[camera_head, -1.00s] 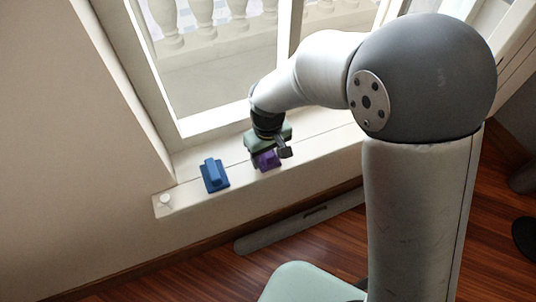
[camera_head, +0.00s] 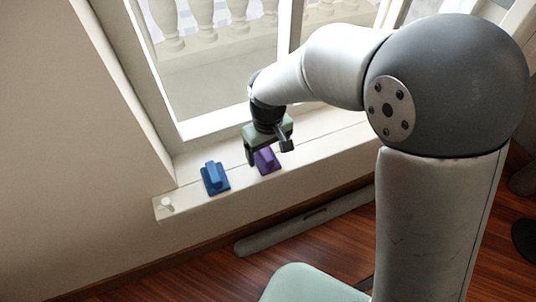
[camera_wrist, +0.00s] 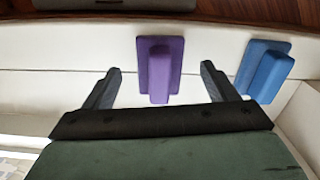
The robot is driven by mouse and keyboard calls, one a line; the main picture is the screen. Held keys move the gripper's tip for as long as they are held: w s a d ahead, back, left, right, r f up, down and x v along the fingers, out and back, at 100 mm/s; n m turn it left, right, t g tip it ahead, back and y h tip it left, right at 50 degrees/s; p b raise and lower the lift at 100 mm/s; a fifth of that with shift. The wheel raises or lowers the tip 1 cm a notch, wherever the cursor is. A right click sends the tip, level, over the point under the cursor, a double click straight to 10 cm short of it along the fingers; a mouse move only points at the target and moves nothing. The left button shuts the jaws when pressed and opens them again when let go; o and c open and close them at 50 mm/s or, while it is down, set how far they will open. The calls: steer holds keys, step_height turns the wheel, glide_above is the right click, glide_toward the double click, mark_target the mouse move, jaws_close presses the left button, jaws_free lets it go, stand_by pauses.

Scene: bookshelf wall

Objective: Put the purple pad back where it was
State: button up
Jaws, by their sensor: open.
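The purple pad (camera_head: 266,161), a flat plate with a raised grip block, lies on the white window sill. It also shows in the wrist view (camera_wrist: 159,70), between and beyond the fingertips. My gripper (camera_head: 269,150) is open and empty just above and behind the pad. In the wrist view, the fingers of my gripper (camera_wrist: 158,80) are spread to either side of the pad's grip block, with clear gaps on both sides. One finger partly overlaps the view of the sill.
A blue pad (camera_head: 214,177) of the same shape lies to the left on the sill (camera_head: 190,200). The window frame (camera_head: 215,124) rises behind. The sill to the right is clear.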

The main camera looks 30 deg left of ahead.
mark_target(268, 155)
step_height(268, 155, up, 8)
steer(key=p, duration=0.1)
steer(key=shift+r, duration=0.25)
steer(key=shift+w, duration=0.1)
steer(key=w+d+r+m, duration=0.1)
steer(key=d+m, duration=0.2)
steer(key=d, duration=0.6)
steer(key=w+d+r+m, duration=0.1)
steer(key=w+d+m, duration=0.1)
steer(key=d, duration=0.8)
steer(key=s+d+m, duration=0.3)
steer(key=s+d, duration=0.2)
steer(key=d, duration=0.3)
steer(key=s+d+f+m, duration=0.1)
steer(key=s+d+m, duration=0.2)
steer(key=d, duration=0.6)
steer(key=shift+s+d+m, duration=0.2)
steer(key=shift+s+m, duration=0.2)
steer(key=shift+s, duration=0.55)
